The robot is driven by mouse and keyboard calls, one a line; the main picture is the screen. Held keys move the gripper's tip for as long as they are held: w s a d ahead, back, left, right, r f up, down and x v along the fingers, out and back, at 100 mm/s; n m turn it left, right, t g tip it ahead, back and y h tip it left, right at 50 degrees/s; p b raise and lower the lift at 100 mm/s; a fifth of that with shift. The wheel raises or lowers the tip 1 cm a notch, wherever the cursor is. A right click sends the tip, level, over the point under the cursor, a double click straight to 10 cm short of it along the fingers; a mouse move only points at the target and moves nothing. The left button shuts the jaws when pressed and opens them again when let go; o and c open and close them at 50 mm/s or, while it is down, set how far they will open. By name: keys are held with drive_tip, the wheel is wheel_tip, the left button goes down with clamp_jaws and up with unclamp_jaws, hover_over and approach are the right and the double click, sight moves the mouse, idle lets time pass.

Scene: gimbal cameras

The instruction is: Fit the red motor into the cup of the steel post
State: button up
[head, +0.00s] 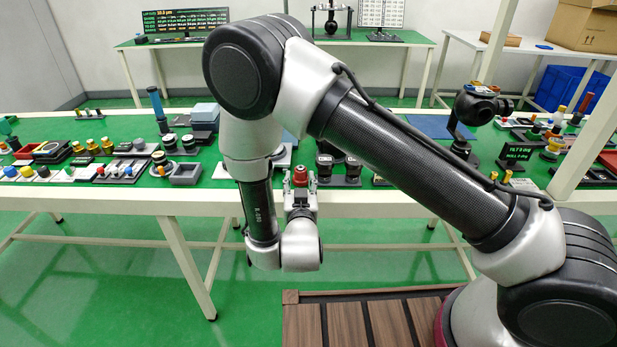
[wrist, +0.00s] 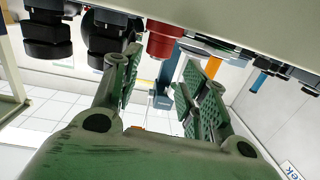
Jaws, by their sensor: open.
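The red motor (head: 300,176) stands near the front edge of the green-topped table, just beyond my gripper (head: 301,193). In the wrist view the picture is turned over, and the red motor (wrist: 166,40) hangs from the table edge at the top. My gripper (wrist: 160,88) has its two green-padded fingers spread apart, with nothing held between them. The motor shows past the fingertips, near the middle of the gap. A post with a dark camera-like head (head: 470,110) stands on the table at right; I cannot tell whether it is the steel post with the cup.
Black cylindrical parts (head: 347,168) stand close to the right of the motor, and show large in the wrist view (wrist: 48,40). A blue mat (head: 432,127) lies behind my arm. The floor before the table is clear.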

sight(301, 171)
drive_tip(key=shift+s+d+f, duration=0.15)
drive_tip(key=shift+s+f, duration=0.15)
drive_tip(key=shift+s, duration=0.15)
drive_tip(key=shift+d+t, duration=0.1)
drive_tip(key=shift+t, duration=0.2)
drive_tip(key=shift+w, duration=1)
drive_tip(key=w, duration=0.5)
drive_tip(key=shift+w+f, duration=0.15)
drive_tip(key=shift+w, duration=0.1)
drive_tip(key=c, duration=0.9)
